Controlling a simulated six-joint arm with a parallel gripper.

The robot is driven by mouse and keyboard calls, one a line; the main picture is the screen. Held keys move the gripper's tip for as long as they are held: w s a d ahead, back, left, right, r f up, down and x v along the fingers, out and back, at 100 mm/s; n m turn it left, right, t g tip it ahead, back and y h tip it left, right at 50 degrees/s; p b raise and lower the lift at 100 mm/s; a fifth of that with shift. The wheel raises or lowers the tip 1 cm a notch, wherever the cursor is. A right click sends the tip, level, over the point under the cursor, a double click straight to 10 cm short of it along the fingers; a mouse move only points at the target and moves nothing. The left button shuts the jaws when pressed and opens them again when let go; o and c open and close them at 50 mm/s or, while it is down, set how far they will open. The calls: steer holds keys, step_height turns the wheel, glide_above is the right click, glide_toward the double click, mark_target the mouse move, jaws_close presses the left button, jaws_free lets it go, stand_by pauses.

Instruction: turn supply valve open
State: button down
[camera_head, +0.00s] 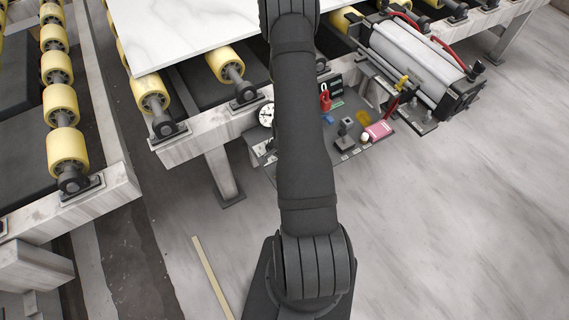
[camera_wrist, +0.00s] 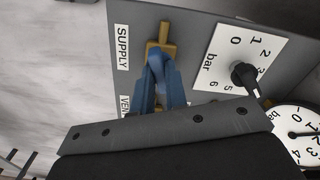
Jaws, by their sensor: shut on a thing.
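The supply valve (camera_wrist: 166,32) shows in the wrist view as a brass-coloured fitting on a grey panel (camera_wrist: 200,22), beside the SUPPLY label (camera_wrist: 122,47). My gripper (camera_wrist: 156,62) has blue fingers that come together at the valve, shut on its handle. The fingers hide most of the handle, so its exact angle is hard to tell. In the head view my own arm hides the gripper and the valve.
A black knob (camera_wrist: 244,76) on a white bar scale and a round gauge (camera_wrist: 298,133) sit close to the right. A partly hidden VENT label (camera_wrist: 124,104) is below SUPPLY. A roller cylinder unit (camera_head: 415,55) stands right of the panel.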

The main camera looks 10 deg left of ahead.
steer(key=shift+m, duration=2.3)
steer(key=c, duration=1.4)
jaws_free()
steer(key=shift+c, duration=0.2)
steer(key=shift+r, duration=0.1)
step_height(320, 180, up, 17)
step_height(320, 180, down, 17)
